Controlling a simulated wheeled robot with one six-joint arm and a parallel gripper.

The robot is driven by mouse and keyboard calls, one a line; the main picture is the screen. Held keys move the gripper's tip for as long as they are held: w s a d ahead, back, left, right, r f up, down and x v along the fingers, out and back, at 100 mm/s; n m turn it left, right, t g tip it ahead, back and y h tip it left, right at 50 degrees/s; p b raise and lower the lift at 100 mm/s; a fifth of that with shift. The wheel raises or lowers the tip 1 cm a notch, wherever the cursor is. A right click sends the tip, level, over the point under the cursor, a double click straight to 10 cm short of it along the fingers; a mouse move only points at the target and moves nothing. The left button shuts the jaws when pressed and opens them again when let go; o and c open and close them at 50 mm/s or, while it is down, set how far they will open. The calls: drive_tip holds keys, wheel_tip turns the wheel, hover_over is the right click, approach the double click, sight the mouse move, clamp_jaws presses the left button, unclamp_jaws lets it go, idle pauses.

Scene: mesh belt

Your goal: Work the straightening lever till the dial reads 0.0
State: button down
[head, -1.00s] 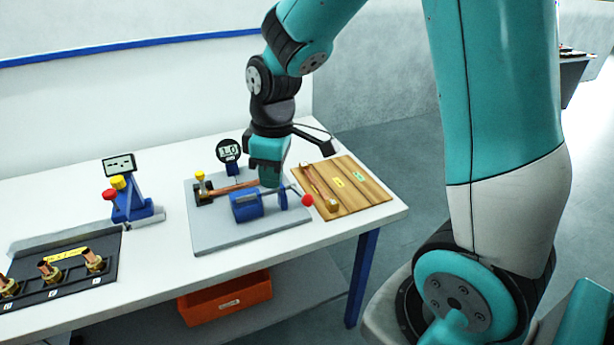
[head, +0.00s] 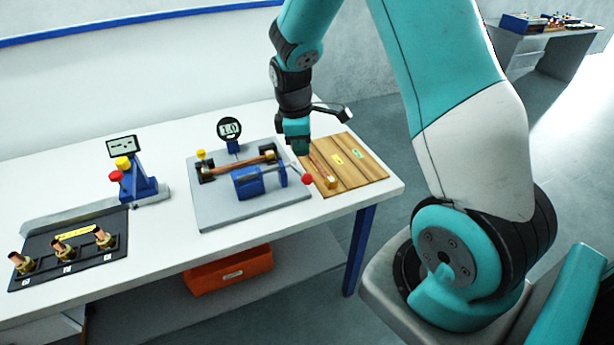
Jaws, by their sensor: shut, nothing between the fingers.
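The straightening fixture sits on a grey plate (head: 218,212) on the white table. Its round dial (head: 229,130) stands at the back and reads 1.0. A copper rod (head: 242,166) lies across two black supports in front of the dial. A blue body (head: 249,182) stands before the rod, and the lever's thin arm ends in a red knob (head: 308,179) at the right. My gripper (head: 299,151) is shut and empty above the right back edge of the plate, behind and above the red knob and apart from it. Its fingertips are small in view.
A wooden board (head: 362,172) with yellow and green labels lies right of the plate. At left are a blue stand with a display (head: 122,147) and red and yellow knobs, and a black tray (head: 85,272) with copper fittings. An orange bin (head: 228,270) sits below.

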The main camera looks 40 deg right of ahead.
sight(305, 174)
drive_tip(key=shift+s+d+f+b, duration=0.1)
drive_tip(key=shift+f+b, duration=1)
drive_tip(key=shift+f, duration=0.35)
drive_tip(key=shift+s+d+f+b, duration=0.1)
drive_tip(key=shift+f+b, duration=1)
drive_tip(key=shift+f, duration=0.35)
drive_tip(key=shift+f, duration=0.1)
